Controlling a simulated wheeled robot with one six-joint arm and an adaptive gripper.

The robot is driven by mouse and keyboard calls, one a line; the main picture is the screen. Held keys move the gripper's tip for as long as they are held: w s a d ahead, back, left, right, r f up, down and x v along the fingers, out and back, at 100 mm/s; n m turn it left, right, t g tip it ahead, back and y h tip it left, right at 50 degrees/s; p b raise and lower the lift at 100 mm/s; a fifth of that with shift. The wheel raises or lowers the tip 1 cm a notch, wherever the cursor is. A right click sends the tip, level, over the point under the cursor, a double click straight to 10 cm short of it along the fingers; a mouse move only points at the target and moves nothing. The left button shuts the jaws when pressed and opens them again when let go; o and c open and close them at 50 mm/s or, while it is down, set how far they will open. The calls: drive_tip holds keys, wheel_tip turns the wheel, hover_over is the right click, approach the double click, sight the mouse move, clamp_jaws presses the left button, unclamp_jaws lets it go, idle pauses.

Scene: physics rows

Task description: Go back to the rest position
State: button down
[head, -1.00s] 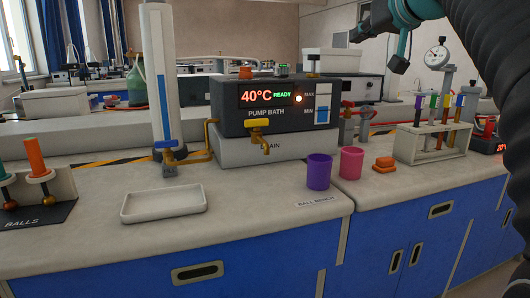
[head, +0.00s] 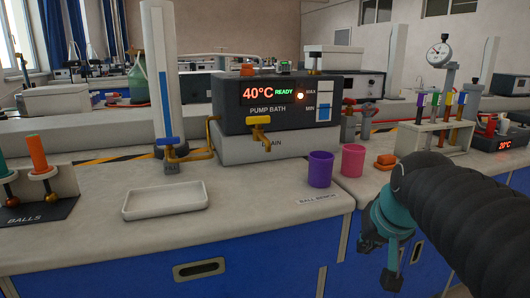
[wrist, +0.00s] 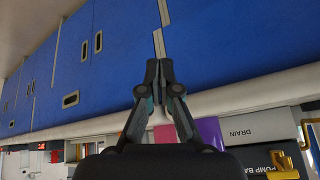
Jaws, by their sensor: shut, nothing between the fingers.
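My gripper (head: 378,262) hangs low at the right of the head view, in front of the blue cabinet fronts and below the bench edge. In the wrist view its fingers (wrist: 158,72) meet at the tips with nothing between them. The wrist view is turned over, with the bench edge low in the picture and the blue doors above. My gripper is apart from the bench and touches nothing that I can see.
A purple cup (head: 320,169) and a pink cup (head: 352,160) stand near the bench's front edge. Space before the cabinets looks free.

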drive_tip(key=s+a+f+n, duration=0.2)
drive_tip(key=s+a+f, duration=0.1)
drive_tip(key=s+f, duration=0.6)
drive_tip(key=shift+s+a+g, duration=0.25)
drive_tip(key=shift+s+g, duration=0.05)
drive_tip(key=shift+s, duration=1.5)
